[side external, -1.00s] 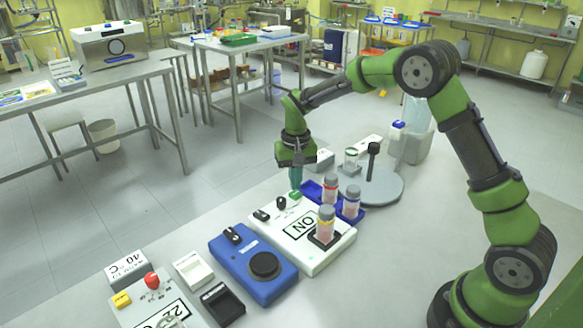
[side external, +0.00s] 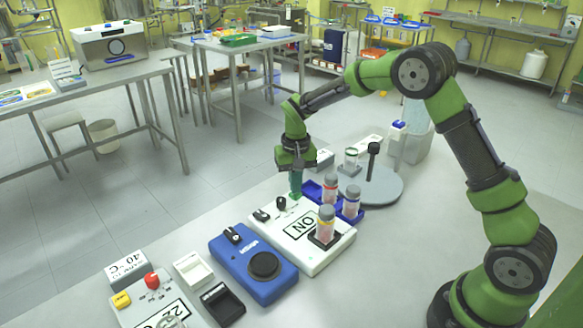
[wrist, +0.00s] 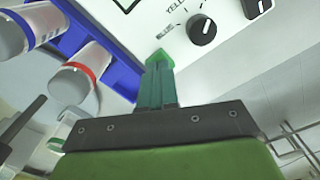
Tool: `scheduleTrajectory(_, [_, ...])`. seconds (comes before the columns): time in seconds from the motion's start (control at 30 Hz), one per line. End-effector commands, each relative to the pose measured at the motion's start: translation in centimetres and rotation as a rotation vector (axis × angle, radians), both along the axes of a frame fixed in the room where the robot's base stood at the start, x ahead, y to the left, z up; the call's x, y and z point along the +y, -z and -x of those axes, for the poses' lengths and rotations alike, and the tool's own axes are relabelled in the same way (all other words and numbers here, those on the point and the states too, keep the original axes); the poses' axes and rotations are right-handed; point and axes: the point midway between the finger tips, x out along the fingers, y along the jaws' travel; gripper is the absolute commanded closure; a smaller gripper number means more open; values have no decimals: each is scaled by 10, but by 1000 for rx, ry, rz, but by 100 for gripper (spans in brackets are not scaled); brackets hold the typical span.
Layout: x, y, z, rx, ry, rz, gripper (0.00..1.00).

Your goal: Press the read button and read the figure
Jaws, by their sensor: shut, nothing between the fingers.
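The white instrument (side external: 318,262) lies on the bench with a framed display panel (side external: 300,226) that looks like "ON" in the side view, perhaps upside down. A green button (side external: 294,196) is at its far edge, partly hidden by my fingers. My gripper (side external: 296,190) is shut and empty, pointing down at the button; I cannot tell whether it touches. In the wrist view the shut green fingers (wrist: 160,62) reach the edge of the white instrument (wrist: 180,12), beside a black knob (wrist: 203,30) with colour-name labels. A capped vial (side external: 326,222) stands in the instrument's dark holder.
A blue rack (side external: 313,190) with capped vials stands close to the right of my gripper. A grey round stand (side external: 385,190) with a black post is beyond. A blue device (side external: 260,285) and a panel with a red knob (side external: 151,280) lie to the left.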

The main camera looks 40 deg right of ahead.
Motion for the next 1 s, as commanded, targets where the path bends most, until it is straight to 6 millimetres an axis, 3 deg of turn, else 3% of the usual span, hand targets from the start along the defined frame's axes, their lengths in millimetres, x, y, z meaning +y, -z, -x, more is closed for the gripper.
scheduleTrajectory(0.23, [0,10,0,1,1,0,100])
scheduleTrajectory(0.37, [0,7,0,-1,1,1,100])
scheduleTrajectory(1.0, [0,-49,-1,-4,1,0,100])
